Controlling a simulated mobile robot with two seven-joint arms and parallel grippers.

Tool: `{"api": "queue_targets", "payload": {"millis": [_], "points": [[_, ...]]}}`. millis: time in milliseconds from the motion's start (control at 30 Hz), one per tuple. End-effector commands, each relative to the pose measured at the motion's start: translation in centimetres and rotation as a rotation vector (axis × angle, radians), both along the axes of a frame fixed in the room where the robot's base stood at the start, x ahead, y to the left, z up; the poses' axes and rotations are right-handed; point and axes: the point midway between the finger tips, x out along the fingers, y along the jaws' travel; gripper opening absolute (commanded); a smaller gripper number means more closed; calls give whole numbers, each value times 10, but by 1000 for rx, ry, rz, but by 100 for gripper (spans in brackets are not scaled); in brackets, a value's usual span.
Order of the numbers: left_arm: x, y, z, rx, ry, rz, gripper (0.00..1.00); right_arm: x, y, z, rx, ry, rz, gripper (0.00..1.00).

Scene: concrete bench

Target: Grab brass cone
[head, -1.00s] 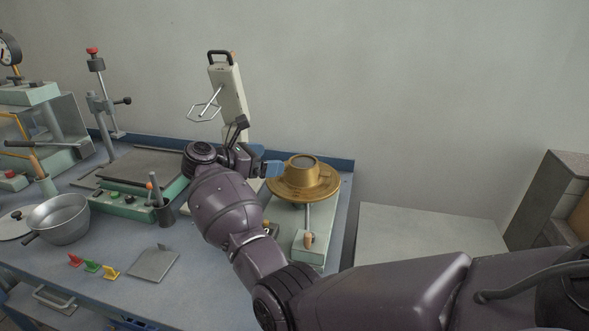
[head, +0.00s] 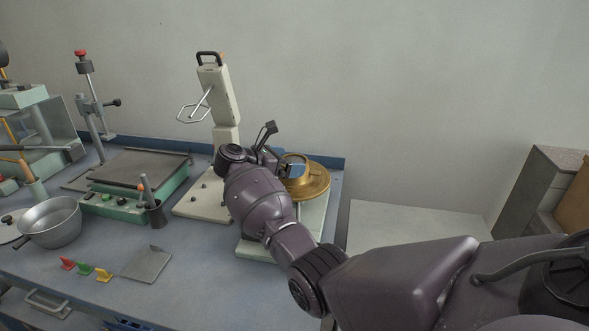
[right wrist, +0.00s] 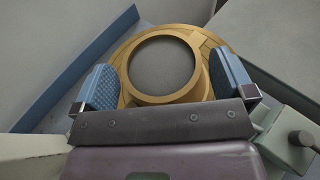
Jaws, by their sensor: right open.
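The brass cone (head: 318,184) is a gold, wide-brimmed ring with a raised collar, standing on a pale green device at the back right of the bench. In the head view my right arm hides its left part. In the right wrist view the brass cone (right wrist: 207,48) shows its round opening between my two blue finger pads. My right gripper (right wrist: 165,84) is open, with one finger on each side of the collar. I cannot tell whether the pads touch it. The right gripper also shows in the head view (head: 291,166). My left gripper is not in view.
A white stand with a black handle (head: 218,92) rises just behind and left of my right gripper. A steel pot (head: 50,224), a green plate device (head: 135,187) and small coloured tags (head: 84,269) are on the left. A blue edge (head: 331,161) runs along the bench's back.

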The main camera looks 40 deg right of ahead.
Motion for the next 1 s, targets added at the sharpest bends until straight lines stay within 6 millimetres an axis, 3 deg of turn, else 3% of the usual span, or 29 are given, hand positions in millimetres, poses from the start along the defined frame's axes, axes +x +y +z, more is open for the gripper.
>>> {"api": "queue_targets", "payload": {"millis": [333,567,833,1000], "points": [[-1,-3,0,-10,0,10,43,0,-7,-2,0,1,1,100],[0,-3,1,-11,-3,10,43,0,-7,-3,1,1,1,65],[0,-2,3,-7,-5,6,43,0,-6,0,0,-2,2,65],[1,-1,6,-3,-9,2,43,0,-6,18,2,-5,2,65]]}}
